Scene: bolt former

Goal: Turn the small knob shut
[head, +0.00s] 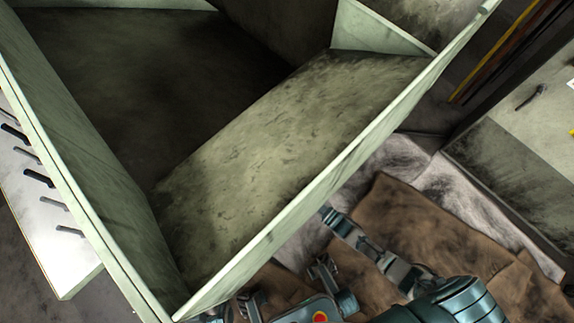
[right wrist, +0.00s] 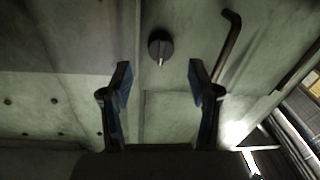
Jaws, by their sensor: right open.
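The small knob (right wrist: 161,44) is a dark round dial with a pale pointer mark on a grey-green panel (right wrist: 180,110) in the right wrist view. The pointer is directed towards the bottom of that picture. My right gripper (right wrist: 160,80) is open, with its two blue-dark fingers spread wide. The knob appears beyond the fingertips, between them and close to the middle; no finger covers it. In the head view my right arm reaches up and left behind a bin's rim, which hides its gripper. I cannot make out my left gripper.
A large, worn green open bin (head: 250,170) fills much of the head view. A dark bent handle (right wrist: 230,45) stands right of the knob. Brown sheeting (head: 400,225) lies on the floor. A white panel with several dark handles (head: 48,215) is at left.

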